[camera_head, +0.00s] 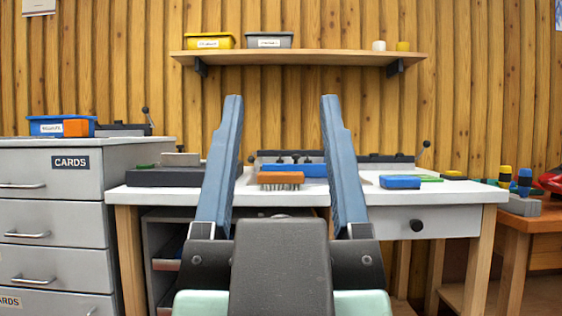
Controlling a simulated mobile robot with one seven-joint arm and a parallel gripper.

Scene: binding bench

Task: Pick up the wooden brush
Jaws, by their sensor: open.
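The wooden brush (280,177) appears as a small orange-brown block with short bristles showing along its lower edge. It lies on the white bench top (460,191), near the middle, in front of a blue block. My gripper (281,98) is open, with its two long blue fingers wide apart and pointing up in the picture. The brush shows in the gap between the fingers, farther away than they are, and nothing is held. The fingers and gripper body hide parts of the bench to either side and below.
Behind the brush are a blue block (295,170) and a dark long-handled device. A dark slab (165,177) lies left, and a blue block (400,182) with green strips lies right. A grey drawer cabinet (52,184) stands left. A wall shelf (300,57) holds bins.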

